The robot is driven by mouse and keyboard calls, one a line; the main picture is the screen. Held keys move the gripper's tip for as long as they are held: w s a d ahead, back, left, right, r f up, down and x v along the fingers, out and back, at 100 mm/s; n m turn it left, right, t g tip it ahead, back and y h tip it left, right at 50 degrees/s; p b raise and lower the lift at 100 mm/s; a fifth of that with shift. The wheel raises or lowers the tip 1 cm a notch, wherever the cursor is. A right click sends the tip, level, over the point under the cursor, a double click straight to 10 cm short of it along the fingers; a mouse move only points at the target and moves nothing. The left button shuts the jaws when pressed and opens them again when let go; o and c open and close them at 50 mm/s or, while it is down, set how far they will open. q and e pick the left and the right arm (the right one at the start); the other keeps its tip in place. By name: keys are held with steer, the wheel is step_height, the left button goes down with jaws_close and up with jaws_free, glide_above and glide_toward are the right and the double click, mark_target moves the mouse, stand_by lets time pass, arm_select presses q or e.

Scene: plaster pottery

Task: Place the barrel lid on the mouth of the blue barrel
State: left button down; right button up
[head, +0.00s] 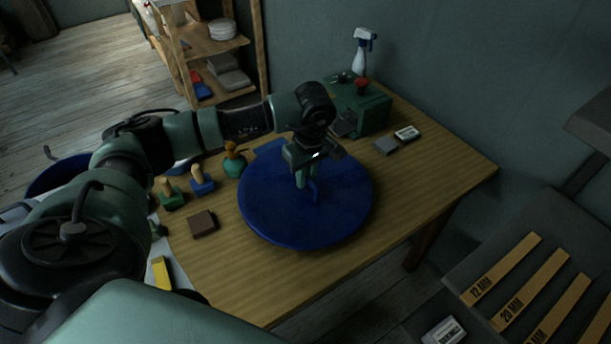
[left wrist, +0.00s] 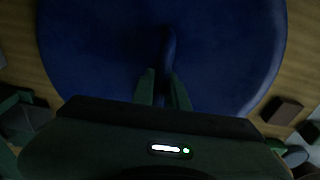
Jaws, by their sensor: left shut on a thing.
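The barrel lid (head: 275,205) is a large round blue disc with a raised handle at its middle. It is at the wooden table; I cannot tell whether it rests on the top or hangs just above it. My left gripper (head: 306,186) points down at the lid's middle and is shut on its handle. The left wrist view shows the lid (left wrist: 95,60) and the fingers (left wrist: 164,82) around the handle. A dark blue rounded rim, likely the blue barrel (head: 48,180), shows at the far left, mostly hidden behind my left arm. My right gripper is out of view.
A shelf (head: 210,45) stands behind. The table's front part is clear.

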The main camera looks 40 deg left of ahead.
arm_select(q)
steer(key=c, duration=1.8)
jaws_free()
steer(key=shift+f, duration=0.1)
steer(key=o, duration=0.4)
